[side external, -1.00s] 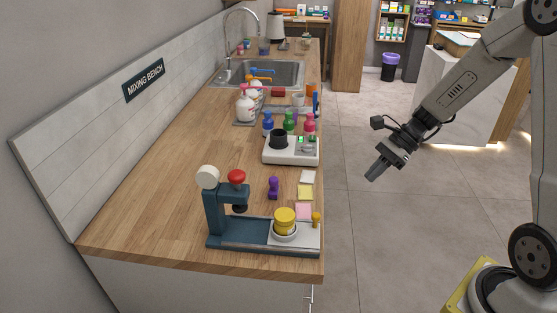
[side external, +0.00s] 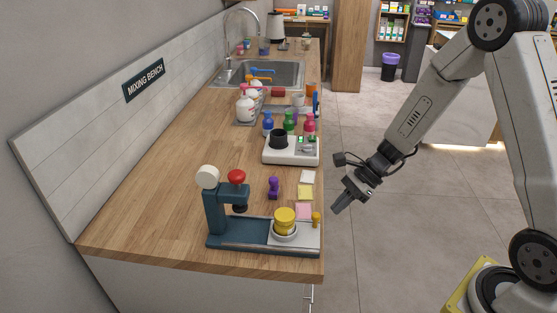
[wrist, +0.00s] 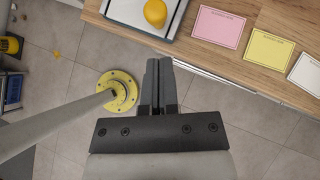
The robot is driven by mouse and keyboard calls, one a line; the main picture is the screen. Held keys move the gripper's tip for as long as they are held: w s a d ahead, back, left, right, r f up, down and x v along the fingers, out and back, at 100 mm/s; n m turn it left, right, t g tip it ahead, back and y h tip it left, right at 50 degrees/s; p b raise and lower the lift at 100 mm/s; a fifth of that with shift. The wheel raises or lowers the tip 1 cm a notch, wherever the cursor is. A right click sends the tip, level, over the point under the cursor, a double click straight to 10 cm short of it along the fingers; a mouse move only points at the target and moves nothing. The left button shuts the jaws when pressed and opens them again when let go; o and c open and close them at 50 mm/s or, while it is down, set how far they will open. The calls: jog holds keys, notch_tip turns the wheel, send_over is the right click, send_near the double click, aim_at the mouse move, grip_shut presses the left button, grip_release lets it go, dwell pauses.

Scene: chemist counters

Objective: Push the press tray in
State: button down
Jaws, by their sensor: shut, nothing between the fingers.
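The dark blue press (side external: 214,212) with a red knob stands at the near end of the wooden bench. Its light tray (side external: 309,238) sticks out to the right along the base, toward the bench's front edge. A yellow-lidded jar (side external: 285,219) sits on the tray, and a small yellow knob (side external: 316,219) stands at the tray's outer end. My gripper (side external: 338,208) is shut and empty, off the bench's front edge, to the right of the tray knob and apart from it. In the wrist view my gripper (wrist: 158,64) is over the floor, below the tray (wrist: 119,16) and yellow knob (wrist: 155,12).
Pink (side external: 304,211), yellow (side external: 306,192) and white cards lie behind the tray. A purple stamp-like piece (side external: 273,188) and a white scale (side external: 291,151) stand farther back. Bottles and a sink are beyond. The floor beside the bench is open.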

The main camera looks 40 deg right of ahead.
jog(key=shift+w+a+f, duration=0.1)
jog(key=shift+w+a, duration=0.1)
jog(key=shift+a, duration=0.45)
jog(key=shift+w+a, duration=0.2)
jog(key=shift+a, duration=0.45)
jog(key=w+a, duration=0.7)
jog(key=shift+w+a, duration=0.35)
jog(key=shift+s+d, duration=0.1)
jog(key=shift+d, duration=0.3)
jog(key=d, duration=0.1)
jog(key=s+d, duration=0.1)
jog(key=d, duration=0.1)
jog(key=shift+d, duration=0.1)
jog(key=v, duration=1)
jog(key=shift+s+d, duration=0.1)
jog(key=shift+d, duration=0.05)
